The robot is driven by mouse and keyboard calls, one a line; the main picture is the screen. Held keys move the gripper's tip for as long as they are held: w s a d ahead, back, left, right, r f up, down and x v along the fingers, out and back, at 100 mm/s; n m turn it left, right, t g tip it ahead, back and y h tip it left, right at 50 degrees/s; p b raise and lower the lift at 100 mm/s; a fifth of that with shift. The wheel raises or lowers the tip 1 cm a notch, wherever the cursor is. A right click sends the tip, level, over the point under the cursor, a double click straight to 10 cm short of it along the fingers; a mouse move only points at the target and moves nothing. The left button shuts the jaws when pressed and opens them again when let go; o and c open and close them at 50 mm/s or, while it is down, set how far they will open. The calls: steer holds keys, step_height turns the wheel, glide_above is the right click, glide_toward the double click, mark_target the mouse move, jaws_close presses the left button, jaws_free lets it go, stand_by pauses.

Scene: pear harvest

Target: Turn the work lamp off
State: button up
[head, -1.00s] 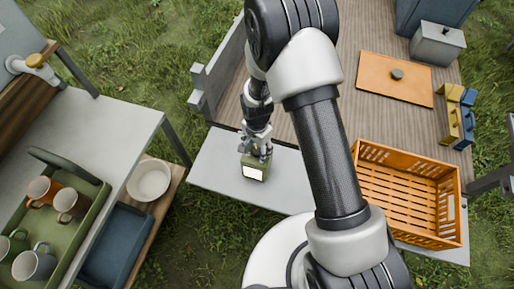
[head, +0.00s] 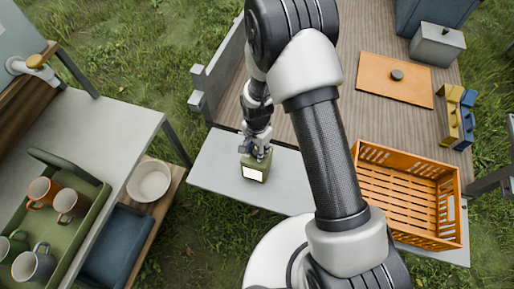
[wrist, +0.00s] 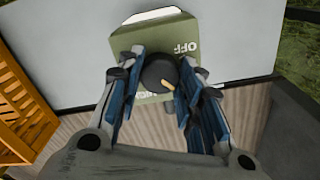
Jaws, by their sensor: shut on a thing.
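The work lamp (head: 256,167) is a small green box with a bright white front panel. It stands on the pale grey tailgate surface in the head view. In the wrist view the lamp's green top (wrist: 150,45) carries the white word OFF and a round black knob (wrist: 158,71) with a tan pointer mark. My gripper (head: 256,150) is over the lamp from above. In the wrist view the blue-padded fingers of my gripper (wrist: 158,85) are shut on the knob, one on each side. The pointer mark is turned away from the OFF label. Other lettering is partly hidden by the fingers.
An orange slatted crate (head: 408,180) stands right of the lamp. Left is a table with a green tray (head: 88,222) of several mugs, and a white bowl (head: 149,180) on a lower shelf. The pale surface (head: 215,165) around the lamp is clear.

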steer(key=n, duration=0.3)
steer(key=shift+n, duration=0.4)
steer(key=n, duration=0.3)
steer(key=shift+n, duration=0.3)
steer(key=n, duration=0.6)
steer(key=shift+b, duration=0.35)
steer(key=shift+n, duration=0.4)
steer(key=o, duration=1.1)
steer(key=shift+c, duration=0.2)
